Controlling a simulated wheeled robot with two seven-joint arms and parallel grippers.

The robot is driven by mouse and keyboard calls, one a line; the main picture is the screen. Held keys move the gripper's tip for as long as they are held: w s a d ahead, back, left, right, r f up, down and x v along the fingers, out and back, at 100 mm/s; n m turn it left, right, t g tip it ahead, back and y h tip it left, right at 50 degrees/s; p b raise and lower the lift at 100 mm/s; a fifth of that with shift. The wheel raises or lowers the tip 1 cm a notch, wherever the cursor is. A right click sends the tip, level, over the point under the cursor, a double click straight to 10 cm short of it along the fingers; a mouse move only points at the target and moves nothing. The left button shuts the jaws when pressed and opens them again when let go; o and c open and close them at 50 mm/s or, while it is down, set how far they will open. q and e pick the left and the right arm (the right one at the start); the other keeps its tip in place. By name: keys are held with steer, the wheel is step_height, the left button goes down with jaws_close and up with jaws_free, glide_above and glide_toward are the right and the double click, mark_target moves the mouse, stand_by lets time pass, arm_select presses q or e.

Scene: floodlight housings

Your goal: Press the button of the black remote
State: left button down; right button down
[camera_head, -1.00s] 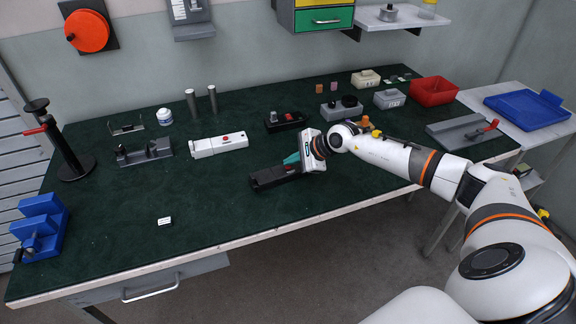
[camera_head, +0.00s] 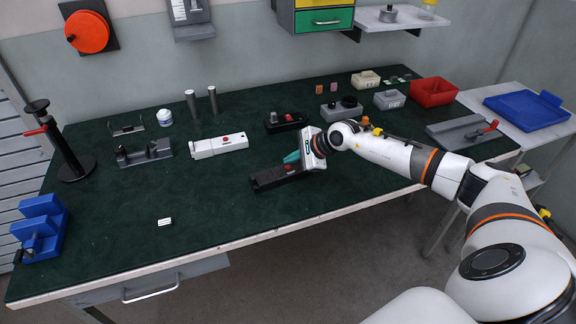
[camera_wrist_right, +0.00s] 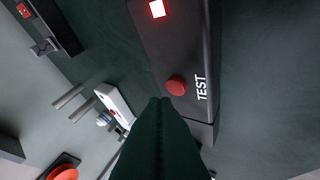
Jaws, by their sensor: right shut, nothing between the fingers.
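The black remote (camera_head: 268,180) lies on the green table top in front of my right gripper (camera_head: 290,158). In the right wrist view the remote (camera_wrist_right: 195,45) shows a round red button (camera_wrist_right: 176,85), the white word TEST beside it and a square red lamp (camera_wrist_right: 157,8) that glows. My right gripper (camera_wrist_right: 160,102) is shut and empty. Its fingertips show just beside the button in that view, pointing at the remote. I cannot tell whether they touch it. Its fingers hide part of the remote's near end. My left gripper is not in view.
A black device with a red part (camera_head: 286,121) and a white one with a red button (camera_head: 220,146) lie farther back. A grey box with black knobs (camera_head: 341,108) and a red bin (camera_head: 433,91) stand at the back right.

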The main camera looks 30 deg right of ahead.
mark_target(292, 170)
step_height(292, 170, up, 6)
steer(key=p, duration=0.3)
stand_by(0.3)
stand_by(0.4)
